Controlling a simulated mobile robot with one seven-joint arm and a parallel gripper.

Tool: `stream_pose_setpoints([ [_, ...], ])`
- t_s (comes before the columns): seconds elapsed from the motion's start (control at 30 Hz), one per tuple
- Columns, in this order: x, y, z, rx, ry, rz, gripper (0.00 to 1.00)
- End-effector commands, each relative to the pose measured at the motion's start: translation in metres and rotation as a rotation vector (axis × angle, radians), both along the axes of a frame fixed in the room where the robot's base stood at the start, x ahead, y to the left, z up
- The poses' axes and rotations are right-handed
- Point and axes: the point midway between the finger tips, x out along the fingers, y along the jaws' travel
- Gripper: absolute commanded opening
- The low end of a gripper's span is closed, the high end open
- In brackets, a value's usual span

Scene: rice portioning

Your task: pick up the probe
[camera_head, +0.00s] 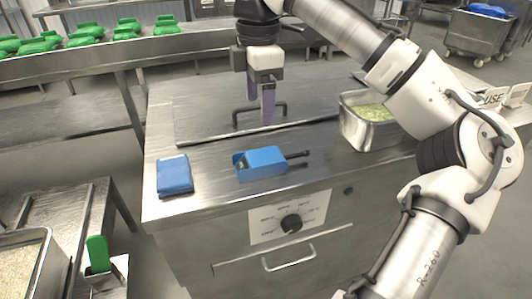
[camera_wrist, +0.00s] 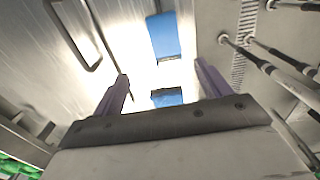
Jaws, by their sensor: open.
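A blue box-shaped item (camera_head: 263,162) lies near the front of the steel counter in the head view. A thin dark rod (camera_head: 297,154) sticks out of its right side; this may be the probe, but I cannot tell for sure. My gripper (camera_head: 260,102) points down above the counter, behind the blue item and apart from it. Its two purple fingers are spread and empty. In the wrist view, my gripper (camera_wrist: 160,75) has two blue patches (camera_wrist: 164,38) in line with the gap between its fingers. I cannot tell which blue item each one is.
A folded blue cloth or packet (camera_head: 175,176) lies left on the counter. A steel pan of pale green food (camera_head: 346,128) stands right. A lid with a raised handle (camera_head: 190,138) lies under my gripper. The counter's front has a dial (camera_head: 291,223) and a drawer handle (camera_head: 288,262).

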Motion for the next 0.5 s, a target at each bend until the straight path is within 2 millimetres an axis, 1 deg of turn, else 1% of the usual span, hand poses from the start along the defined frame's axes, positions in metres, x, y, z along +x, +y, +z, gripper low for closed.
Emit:
stream_pose_setpoints([
  [0.07, -0.003, -0.006, -0.003, -0.012, 0.016, -0.004, 0.76],
  [0.13, -0.004, -0.007, -0.013, -0.011, 0.022, -0.002, 0.76],
  [0.33, -0.004, -0.006, -0.054, -0.009, 0.02, 0.0, 0.76],
  [0.4, -0.003, -0.006, -0.065, -0.01, 0.018, -0.001, 0.76],
  [0.5, -0.003, -0.006, -0.077, -0.008, 0.016, -0.002, 0.76],
])
